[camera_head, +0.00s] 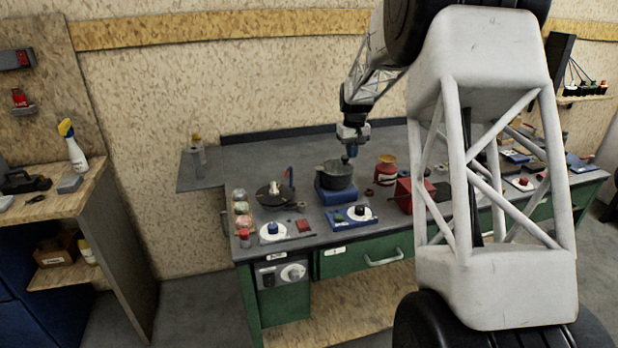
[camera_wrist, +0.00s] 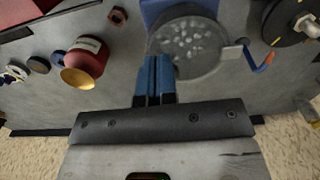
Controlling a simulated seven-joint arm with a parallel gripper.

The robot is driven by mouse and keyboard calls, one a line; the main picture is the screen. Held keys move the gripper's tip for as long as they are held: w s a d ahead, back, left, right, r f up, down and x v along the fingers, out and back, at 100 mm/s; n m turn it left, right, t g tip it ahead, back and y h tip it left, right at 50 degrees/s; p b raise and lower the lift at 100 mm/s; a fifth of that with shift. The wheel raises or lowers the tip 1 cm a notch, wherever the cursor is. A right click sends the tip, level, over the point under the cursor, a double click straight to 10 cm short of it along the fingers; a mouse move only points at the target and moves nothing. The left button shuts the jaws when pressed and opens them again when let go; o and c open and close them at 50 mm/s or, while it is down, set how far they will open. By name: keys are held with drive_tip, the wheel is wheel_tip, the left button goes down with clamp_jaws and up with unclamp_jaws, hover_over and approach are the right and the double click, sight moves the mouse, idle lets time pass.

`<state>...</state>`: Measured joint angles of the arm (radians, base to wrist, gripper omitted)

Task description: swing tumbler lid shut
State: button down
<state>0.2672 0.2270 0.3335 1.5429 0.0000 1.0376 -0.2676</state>
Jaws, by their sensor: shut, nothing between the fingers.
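What looks like the tumbler is a dark grey round drum (camera_head: 336,175) on a blue base (camera_head: 333,194), near the middle of the bench. In the wrist view the drum (camera_wrist: 208,62) shows a round face speckled with pale pieces, and a light grey tab sticks out on its right side. I cannot make out a separate lid or its angle. My gripper (camera_head: 350,153) is above the drum's far right edge in the head view. In the wrist view its blue fingers (camera_wrist: 155,62) are together and empty, overlapping the drum's lower left rim; contact cannot be told.
A red container with a yellow top (camera_head: 386,168) stands right of the drum, near a red box (camera_head: 405,195). A dark pan (camera_head: 268,197) is on the left. A blue tray with a white disc (camera_head: 345,219) lies in front. The bench behind the drum is mostly clear.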

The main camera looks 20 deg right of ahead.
drive_tip(key=shift+r, duration=1.3)
drive_tip(key=s+a+r, duration=0.4)
drive_tip(key=s+a, duration=0.1)
drive_tip(key=s, duration=0.3)
drive_tip(key=s+a+r+t, duration=0.1)
drive_tip(key=s+a+r, duration=0.3)
drive_tip(key=s, duration=0.5)
drive_tip(key=s+a+r, duration=0.3)
drive_tip(key=s+a, duration=0.3)
drive_tip(key=s, duration=0.2)
drive_tip(key=s+a+f, duration=0.2)
drive_tip(key=s, duration=0.7)
drive_tip(key=s+a+f+t, duration=0.1)
drive_tip(key=s+a+f, duration=0.1)
drive_tip(key=s, duration=0.8)
drive_tip(key=s+a+f, duration=0.1)
drive_tip(key=s+a, duration=0.2)
drive_tip(key=s, duration=0.6)
drive_tip(key=shift+s+a+f+t, duration=0.2)
drive_tip(key=shift+f+t, duration=0.1)
drive_tip(key=shift+f, duration=0.1)
